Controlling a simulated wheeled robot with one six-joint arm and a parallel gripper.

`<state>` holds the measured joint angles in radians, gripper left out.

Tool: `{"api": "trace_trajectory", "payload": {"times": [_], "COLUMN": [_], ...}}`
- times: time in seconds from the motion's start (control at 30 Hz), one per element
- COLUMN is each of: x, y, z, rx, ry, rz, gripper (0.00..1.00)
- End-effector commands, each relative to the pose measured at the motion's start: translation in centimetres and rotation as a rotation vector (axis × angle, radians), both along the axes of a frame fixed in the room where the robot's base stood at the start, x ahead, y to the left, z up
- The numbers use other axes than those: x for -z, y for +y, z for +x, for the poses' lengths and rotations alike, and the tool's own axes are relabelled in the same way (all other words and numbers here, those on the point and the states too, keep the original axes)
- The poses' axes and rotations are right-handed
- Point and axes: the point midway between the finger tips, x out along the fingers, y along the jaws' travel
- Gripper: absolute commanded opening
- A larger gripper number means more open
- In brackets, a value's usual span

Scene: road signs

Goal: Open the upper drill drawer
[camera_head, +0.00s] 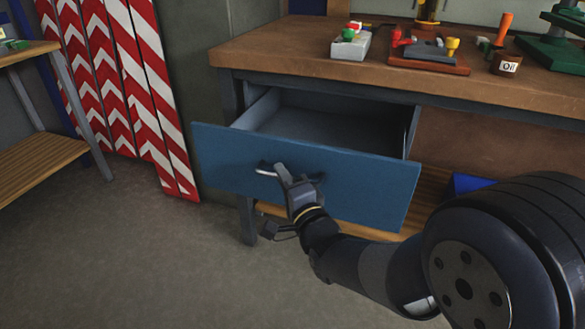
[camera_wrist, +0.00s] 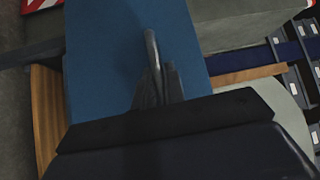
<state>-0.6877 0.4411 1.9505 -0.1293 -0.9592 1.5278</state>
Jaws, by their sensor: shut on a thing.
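The blue-fronted drawer (camera_head: 350,185) under the wooden workbench is pulled well out, and its grey inside shows empty in the head view. A curved metal handle (camera_head: 265,169) is on its front. My gripper (camera_head: 285,175) is shut on this handle, in front of the drawer. In the wrist view the drawer front (camera_wrist: 105,60) fills the middle, and the handle (camera_wrist: 152,48) runs down between the fingers of my gripper (camera_wrist: 158,85).
A lower wooden shelf (camera_head: 425,190) is beneath the drawer. Striped signs (camera_head: 125,80) lean at the left. Floor in front is clear.

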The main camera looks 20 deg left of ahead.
Motion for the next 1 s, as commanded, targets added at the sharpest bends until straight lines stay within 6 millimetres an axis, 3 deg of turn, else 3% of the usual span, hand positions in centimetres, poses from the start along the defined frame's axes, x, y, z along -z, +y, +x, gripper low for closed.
{"api": "trace_trajectory", "payload": {"times": [0.1, 0.3, 0.77, 0.8, 1.0], "x": [0.2, 0.1, 0.1, 0.1, 0.0], "y": [0.1, 0.0, 0.0, 0.0, 0.0], "z": [-1.9, -3.5, -3.8, -3.8, -3.8], "rx": [-0.004, -0.002, -0.002, -0.002, -0.001], "ry": [0.001, 0.001, 0.002, 0.002, 0.001], "rz": [-0.001, -0.001, -0.002, -0.002, -0.002], "gripper": [0.0, 0.0, 0.0, 0.13, 0.3]}}
